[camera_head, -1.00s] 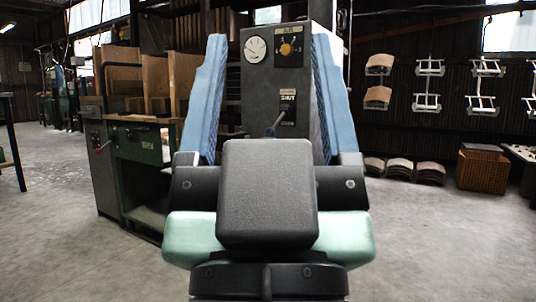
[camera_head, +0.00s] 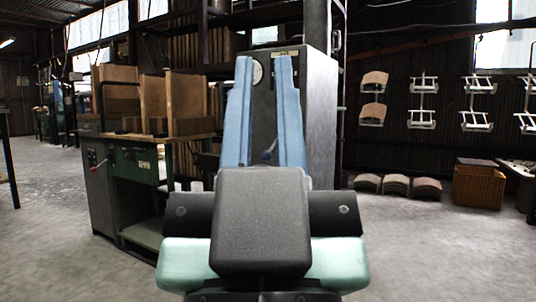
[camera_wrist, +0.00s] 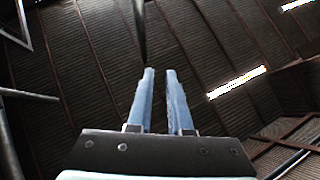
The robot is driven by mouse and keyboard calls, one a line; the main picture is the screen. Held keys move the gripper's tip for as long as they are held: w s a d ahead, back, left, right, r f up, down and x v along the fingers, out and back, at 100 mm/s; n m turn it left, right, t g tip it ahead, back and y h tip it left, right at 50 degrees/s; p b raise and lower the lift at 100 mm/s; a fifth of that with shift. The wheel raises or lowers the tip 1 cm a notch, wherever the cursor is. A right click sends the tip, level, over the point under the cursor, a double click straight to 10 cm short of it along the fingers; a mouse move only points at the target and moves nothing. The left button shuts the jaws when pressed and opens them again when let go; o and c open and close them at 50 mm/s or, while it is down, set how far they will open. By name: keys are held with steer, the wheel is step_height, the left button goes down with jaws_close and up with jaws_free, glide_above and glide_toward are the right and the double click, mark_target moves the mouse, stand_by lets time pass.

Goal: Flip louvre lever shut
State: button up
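The lever's labels and most of the gauge (camera_head: 258,73) are hidden behind the fingers. I cannot tell whether a finger touches the lever.
A green workbench (camera_head: 135,185) with wooden boards (camera_head: 185,103) stands left of the cabinet. At the right are a wicker crate (camera_head: 478,186), curved wooden pieces (camera_head: 397,185) on the floor and hanging carriers (camera_head: 423,100). The floor at the right front is clear.

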step_height(320, 180, up, 31)
steer(key=p, duration=2.9)
steer(key=shift+f, duration=0.2)
jaws_close()
steer(key=shift+f, duration=0.1)
